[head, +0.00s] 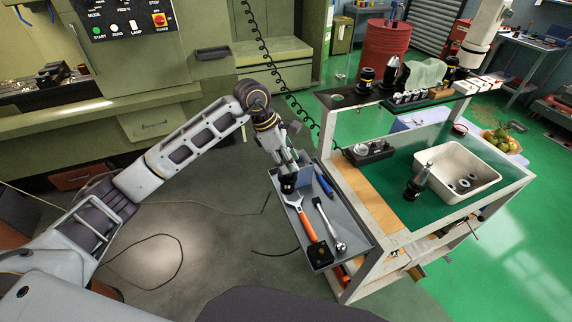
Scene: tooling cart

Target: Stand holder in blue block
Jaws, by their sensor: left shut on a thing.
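My left gripper (289,178) points down over the far end of the grey side tray (345,228). It is shut on a small dark piece (288,186), mostly hidden by the fingers; I cannot tell if this is the holder or if it touches the tray. A holder (417,183) with a black base and silver upper part stands on the cart's green mat, left of a white bin. More dark holders (390,73) stand on the upper shelf. I cannot make out a clear blue block; a slim blue item (323,183) lies in the tray. My right gripper is not in view.
The white bin (482,160) holds metal rings. A dark rack (369,152) sits at the mat's left. The mat's front is clear. The raised shelf (340,100) spans the back.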

